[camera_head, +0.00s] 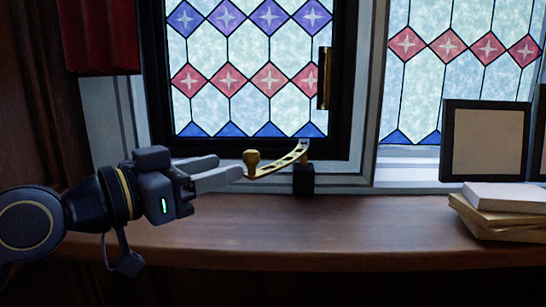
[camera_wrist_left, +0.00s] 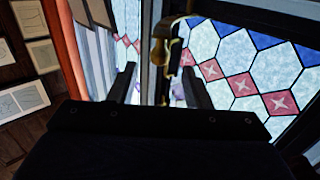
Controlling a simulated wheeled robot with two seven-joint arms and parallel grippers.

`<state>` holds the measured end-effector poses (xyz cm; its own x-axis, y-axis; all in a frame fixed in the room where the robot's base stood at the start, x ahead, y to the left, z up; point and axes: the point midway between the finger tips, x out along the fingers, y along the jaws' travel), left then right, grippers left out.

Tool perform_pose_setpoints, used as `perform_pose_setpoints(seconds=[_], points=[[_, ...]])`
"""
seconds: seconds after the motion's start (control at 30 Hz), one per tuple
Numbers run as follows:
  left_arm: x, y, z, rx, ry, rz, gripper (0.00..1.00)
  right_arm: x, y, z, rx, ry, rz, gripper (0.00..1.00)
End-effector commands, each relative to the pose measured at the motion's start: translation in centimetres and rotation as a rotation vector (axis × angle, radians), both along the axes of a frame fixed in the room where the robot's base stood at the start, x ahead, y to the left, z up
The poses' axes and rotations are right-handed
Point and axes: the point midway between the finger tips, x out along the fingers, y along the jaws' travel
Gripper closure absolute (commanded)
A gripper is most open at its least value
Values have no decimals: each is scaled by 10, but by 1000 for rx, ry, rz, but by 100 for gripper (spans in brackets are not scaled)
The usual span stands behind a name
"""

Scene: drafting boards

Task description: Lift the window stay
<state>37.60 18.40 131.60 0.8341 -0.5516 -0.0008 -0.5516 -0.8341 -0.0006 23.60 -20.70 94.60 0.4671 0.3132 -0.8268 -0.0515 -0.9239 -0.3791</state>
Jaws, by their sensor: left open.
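The brass window stay (camera_head: 277,165) is a bar with holes and a round knob at its left end, low on the dark-framed stained-glass window. Its right end meets a small black block (camera_head: 304,179) on the sill. My left gripper (camera_head: 229,171) comes in from the left with its fingers apart and empty. The fingertips are just left of the knob; I cannot tell whether they touch it. In the left wrist view the stay (camera_wrist_left: 164,42) shows at the top, beyond and between the open fingers (camera_wrist_left: 158,88). My right gripper is not in view.
The wooden sill (camera_head: 300,225) runs along the front and is clear in the middle. Stacked books (camera_head: 500,205) and a dark picture frame (camera_head: 487,140) stand at the right. A brass handle (camera_head: 323,78) is on the window's right side. A red curtain (camera_head: 98,38) hangs at upper left.

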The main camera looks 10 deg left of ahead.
Motion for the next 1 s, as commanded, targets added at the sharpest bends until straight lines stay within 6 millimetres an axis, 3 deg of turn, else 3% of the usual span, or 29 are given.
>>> perform_pose_setpoints(seconds=[0.47, 0.83, 1.0], points=[[55, -38, 0, 2, 3, -3, 56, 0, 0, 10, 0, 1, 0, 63], [62, -41, -1, 0, 1, -1, 56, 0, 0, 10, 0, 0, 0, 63], [62, -41, -1, 0, 1, -1, 77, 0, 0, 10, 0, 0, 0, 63]])
